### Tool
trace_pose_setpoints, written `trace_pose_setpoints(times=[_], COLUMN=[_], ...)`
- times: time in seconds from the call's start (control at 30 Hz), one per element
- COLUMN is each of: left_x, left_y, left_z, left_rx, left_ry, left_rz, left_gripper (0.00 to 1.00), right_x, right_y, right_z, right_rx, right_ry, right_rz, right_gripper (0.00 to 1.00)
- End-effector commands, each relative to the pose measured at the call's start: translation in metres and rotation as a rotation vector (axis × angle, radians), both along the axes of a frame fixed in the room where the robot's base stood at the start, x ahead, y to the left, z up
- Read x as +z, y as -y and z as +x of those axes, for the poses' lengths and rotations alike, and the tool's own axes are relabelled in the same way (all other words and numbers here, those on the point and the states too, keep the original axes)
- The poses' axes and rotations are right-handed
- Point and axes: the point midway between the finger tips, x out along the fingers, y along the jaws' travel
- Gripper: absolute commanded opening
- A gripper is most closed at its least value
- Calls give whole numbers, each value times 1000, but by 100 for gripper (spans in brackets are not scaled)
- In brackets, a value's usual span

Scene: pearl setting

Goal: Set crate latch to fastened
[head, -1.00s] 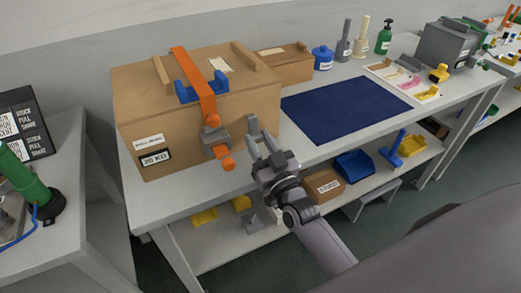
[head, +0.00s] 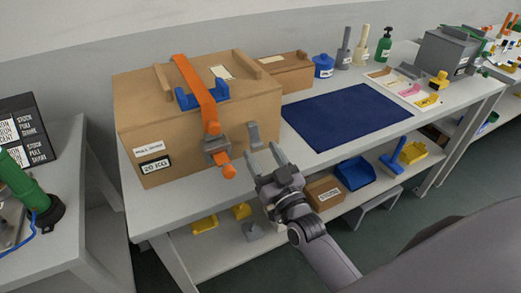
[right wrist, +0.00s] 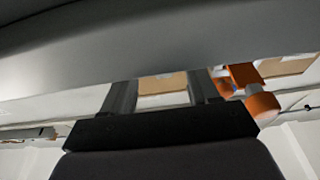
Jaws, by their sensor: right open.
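The crate (head: 185,115) is a large tan box on the workbench, at the left in the head view. An orange strap (head: 200,90) runs over its lid and down to a grey latch (head: 216,149) with an orange end (head: 228,171) on the front. A grey hook-shaped bracket (head: 254,136) stands at the crate's right front. My right gripper (head: 262,157) is open and empty, just in front of and below that bracket, apart from the latch. In the right wrist view the open fingers (right wrist: 162,92) show, with orange parts (right wrist: 262,106) to their right. My left gripper is not in view.
A blue mat (head: 345,112) lies right of the crate. Behind it are a smaller brown box (head: 285,74) and a blue pot (head: 323,66). The lower shelf holds a blue bin (head: 355,173) and a brown carton (head: 323,192). A side table (head: 65,220) stands left.

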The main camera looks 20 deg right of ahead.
Motion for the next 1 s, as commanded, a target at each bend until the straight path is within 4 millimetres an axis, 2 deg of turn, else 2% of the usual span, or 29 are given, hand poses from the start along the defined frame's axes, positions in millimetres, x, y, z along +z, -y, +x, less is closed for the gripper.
trace_pose_setpoints(times=[0.2, 0.4, 0.83, 1.0], left_x=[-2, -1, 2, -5], left_y=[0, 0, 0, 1], left_z=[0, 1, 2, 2], left_rx=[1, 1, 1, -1], left_ry=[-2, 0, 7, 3], left_rz=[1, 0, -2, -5], left_gripper=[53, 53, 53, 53], right_x=[-8, -12, -13, -14], right_y=[1, 2, 3, 17], right_z=[-31, -48, -51, -55], right_rx=[0, 1, 0, -4], right_ry=[-2, -1, -2, -27], right_rz=[1, -1, -1, -1], right_gripper=[60, 60, 60, 60])
